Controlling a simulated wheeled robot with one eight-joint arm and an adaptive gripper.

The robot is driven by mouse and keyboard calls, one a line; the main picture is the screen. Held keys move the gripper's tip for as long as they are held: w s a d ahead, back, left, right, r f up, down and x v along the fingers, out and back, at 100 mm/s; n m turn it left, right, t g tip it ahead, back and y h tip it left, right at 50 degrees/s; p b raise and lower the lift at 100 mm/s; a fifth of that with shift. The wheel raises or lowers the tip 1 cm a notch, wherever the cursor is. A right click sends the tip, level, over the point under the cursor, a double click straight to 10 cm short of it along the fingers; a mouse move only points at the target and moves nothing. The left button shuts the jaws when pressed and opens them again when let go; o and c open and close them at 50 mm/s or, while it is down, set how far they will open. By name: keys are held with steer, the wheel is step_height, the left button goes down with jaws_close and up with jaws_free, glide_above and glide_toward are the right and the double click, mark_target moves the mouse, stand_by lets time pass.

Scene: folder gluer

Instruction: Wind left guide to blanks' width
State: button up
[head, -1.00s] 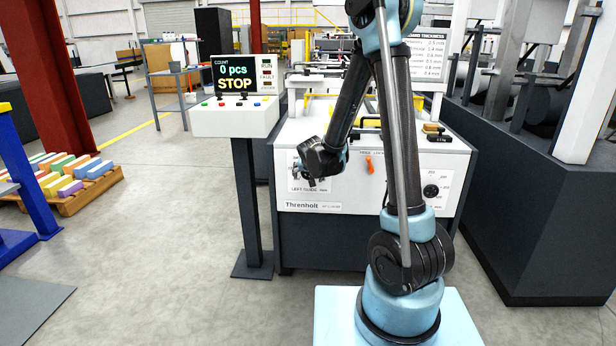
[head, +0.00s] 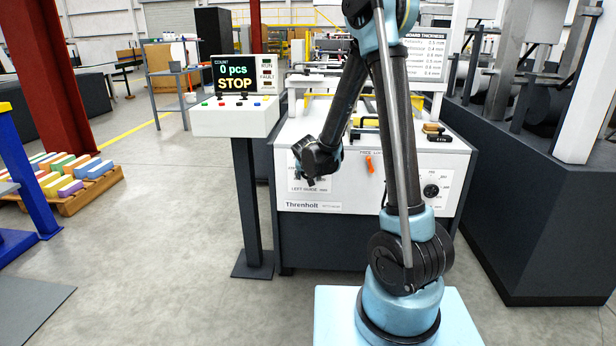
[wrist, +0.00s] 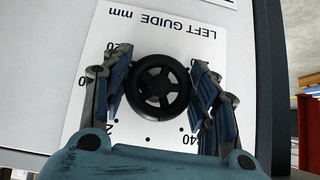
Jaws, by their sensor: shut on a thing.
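The left guide's black handwheel (wrist: 158,86) sits on a white dial plate (wrist: 95,60) marked "LEFT GUIDE mm", upside down in the wrist view. My gripper (wrist: 160,88) has one finger on each side of the handwheel and is shut on its rim. In the head view my gripper (head: 312,181) is at the left of the machine's front panel and hides the handwheel there. The dial plate's lower edge (head: 308,190) shows below it. Several dial numbers are partly covered by the fingers, and I cannot read a pointer.
An orange lever (head: 370,164) and a right-hand black knob (head: 430,190) are on the same panel. The control console (head: 235,118) at left has a screen reading "0 pcs STOP". A pallet of coloured stacks (head: 72,182) lies far left. The floor before the machine is clear.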

steer(key=n+h, duration=0.2)
steer(key=h, duration=0.2)
steer(key=shift+a, duration=0.1)
steer(key=n+h, duration=0.2)
steer(key=h, duration=0.1)
steer(key=shift+t+h, duration=0.3)
steer(key=n+t+h, duration=0.1)
steer(key=n+h, duration=0.1)
steer(key=h, duration=0.1)
steer(key=shift+n, duration=0.3)
steer(key=shift+n+t+h, duration=1)
steer(key=shift+n+h, duration=0.4)
steer(key=shift+n, duration=0.1)
steer(key=o, duration=1.1)
